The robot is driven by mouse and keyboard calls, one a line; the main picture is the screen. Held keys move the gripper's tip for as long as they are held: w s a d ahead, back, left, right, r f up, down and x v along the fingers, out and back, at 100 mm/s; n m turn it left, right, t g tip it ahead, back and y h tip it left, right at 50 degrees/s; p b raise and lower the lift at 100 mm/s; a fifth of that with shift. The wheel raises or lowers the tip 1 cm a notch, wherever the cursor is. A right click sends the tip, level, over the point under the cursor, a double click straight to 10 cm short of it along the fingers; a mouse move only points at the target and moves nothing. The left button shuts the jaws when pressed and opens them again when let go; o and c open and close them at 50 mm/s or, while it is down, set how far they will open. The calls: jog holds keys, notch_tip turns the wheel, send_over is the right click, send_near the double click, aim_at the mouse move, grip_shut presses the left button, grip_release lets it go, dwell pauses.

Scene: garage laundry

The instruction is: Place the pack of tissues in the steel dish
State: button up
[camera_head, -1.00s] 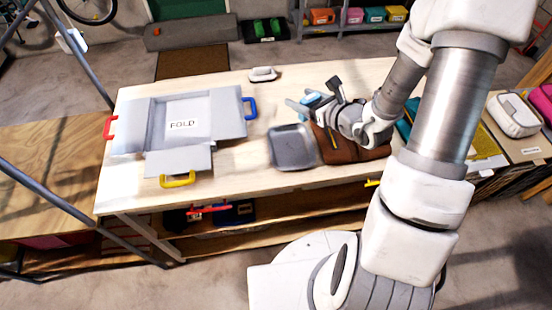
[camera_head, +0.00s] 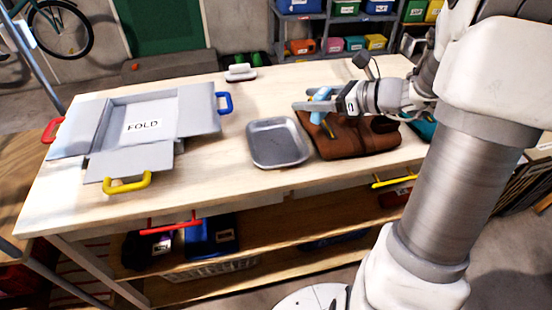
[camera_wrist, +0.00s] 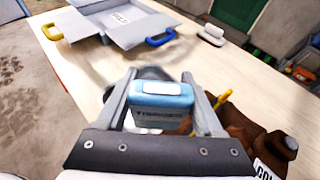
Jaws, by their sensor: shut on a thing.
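The pack of tissues (camera_wrist: 160,98) is light blue with a white flap on top and is held between the fingers of my gripper (camera_wrist: 165,92). In the head view the blue pack (camera_head: 322,94) shows at the fingertips of my gripper (camera_head: 312,102), above the far left edge of the brown bag. The steel dish (camera_head: 278,142) is a shallow grey tray lying empty on the table, to the left of the bag and nearer than the pack. In the wrist view the dish is largely hidden behind the pack and fingers.
A brown leather bag (camera_head: 358,138) lies right of the dish. A grey folding board (camera_head: 100,150) with coloured handles covers the table's left side. A small white-topped brush-like object (camera_head: 240,72) sits at the back edge. Bare wood lies between board and dish.

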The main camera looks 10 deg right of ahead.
jog(key=b, duration=0.4)
send_over(268, 142)
notch_tip(268, 142, down, 7)
jog(key=shift+f+b, duration=0.75)
jog(key=shift+f, duration=1.25)
jog(key=shift+f, duration=0.1)
jog(key=shift+f, duration=0.15)
jog(key=o, duration=1.3)
